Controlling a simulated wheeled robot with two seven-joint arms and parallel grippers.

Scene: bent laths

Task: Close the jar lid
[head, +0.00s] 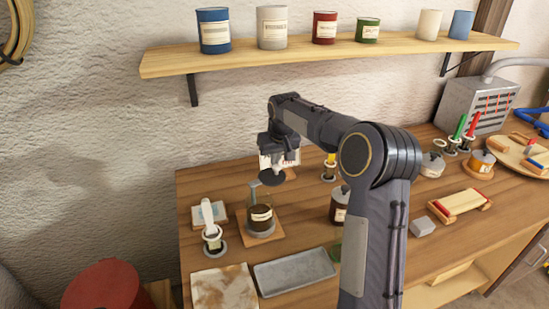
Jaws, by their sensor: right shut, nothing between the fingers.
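The glass jar (261,216) has dark contents and a pale label and stands on a small wooden board (273,236) at the left part of the bench. A dark round lid (271,178) shows above the jar's mouth, apart from its rim. Whether the lid is hinged to the jar I cannot tell. My right gripper (279,168) is shut and empty, just above the lid in the picture; whether it touches the lid is unclear. My right arm hides part of the bench. My left gripper is not in view.
A jar with a white-handled tool (212,238) stands left of the jar. A grey tray (294,271) and a stained sheet (224,288) lie in front. A dark lidded pot (339,207) stands to the right. A shelf (330,54) with several tins hangs above.

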